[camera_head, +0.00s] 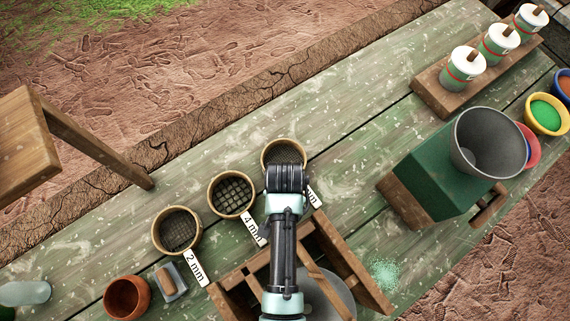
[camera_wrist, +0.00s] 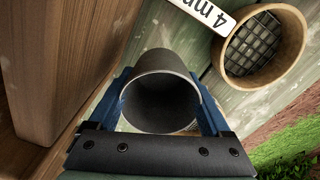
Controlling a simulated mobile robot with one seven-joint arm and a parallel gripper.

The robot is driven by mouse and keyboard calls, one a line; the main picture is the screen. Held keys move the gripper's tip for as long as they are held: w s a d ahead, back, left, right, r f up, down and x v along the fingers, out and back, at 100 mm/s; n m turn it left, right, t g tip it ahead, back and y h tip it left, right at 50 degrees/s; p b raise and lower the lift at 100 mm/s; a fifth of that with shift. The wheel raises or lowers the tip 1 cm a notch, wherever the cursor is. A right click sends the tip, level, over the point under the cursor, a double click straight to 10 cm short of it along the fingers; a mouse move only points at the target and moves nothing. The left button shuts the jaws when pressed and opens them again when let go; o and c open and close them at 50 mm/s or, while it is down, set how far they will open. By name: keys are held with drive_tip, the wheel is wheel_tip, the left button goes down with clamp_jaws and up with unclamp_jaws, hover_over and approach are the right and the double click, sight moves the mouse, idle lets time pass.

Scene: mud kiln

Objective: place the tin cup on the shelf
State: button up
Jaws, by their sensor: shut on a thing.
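The tin cup (camera_wrist: 160,105) is a dark grey cylinder, seen in the wrist view with its round mouth facing the camera. My gripper (camera_wrist: 166,88) has its blue fingers on either side of the cup and is shut on it. In the head view my arm hides the gripper and the cup. A wooden slatted frame (camera_head: 357,262), which may be the shelf, stands under and beside my arm. A brown wooden panel (camera_wrist: 65,60) fills the left of the wrist view, close to the cup; I cannot tell if they touch.
Round sieves (camera_head: 177,230) with size labels stand on the green plank table (camera_head: 345,175); one (camera_wrist: 262,45) is right of the cup. A green box (camera_head: 432,170) with a grey hopper (camera_head: 490,143) stands right. A wooden stool (camera_head: 30,140) is left.

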drive_tip(key=shift+w+f, duration=0.1)
drive_tip(key=shift+f, duration=2.55)
drive_tip(key=shift+f, duration=0.1)
drive_tip(key=o, duration=1.2)
drive_tip(key=shift+c, duration=0.2)
